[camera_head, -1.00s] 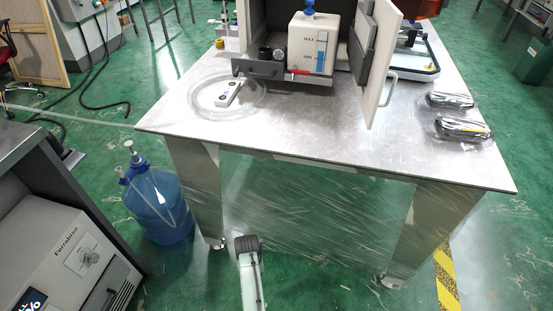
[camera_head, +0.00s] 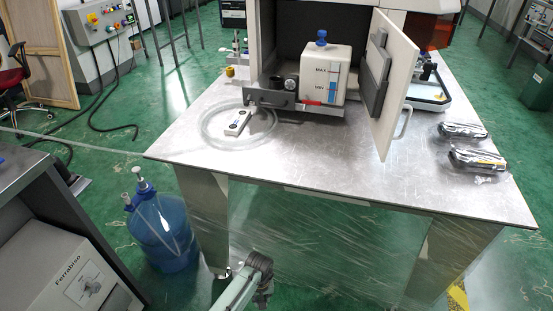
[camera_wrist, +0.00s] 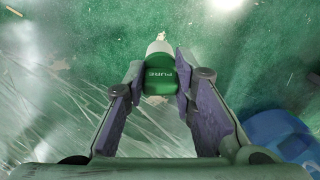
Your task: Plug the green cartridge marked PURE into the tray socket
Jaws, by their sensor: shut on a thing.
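The green cartridge (camera_wrist: 160,75), marked PURE and with a pale white end, sits between the fingers of my gripper (camera_wrist: 168,78) in the wrist view. The gripper is shut on it, above the green floor. In the head view my arm (camera_head: 245,280) shows at the bottom, in front of the table; I cannot make out the cartridge there. A grey pull-out tray (camera_head: 268,98) sticks out of the open machine on the table. It bears a white tank (camera_head: 324,72) marked MAX and MIN with a blue cap, and dark round parts to its left. I cannot tell the socket clearly.
The machine's white door (camera_head: 398,85) stands open to the right of the tray. A white device (camera_head: 237,122) lies by a coiled clear tube on the metal table (camera_head: 330,165). Two wrapped packs (camera_head: 475,158) lie at right. A blue water bottle (camera_head: 160,230) stands on the floor.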

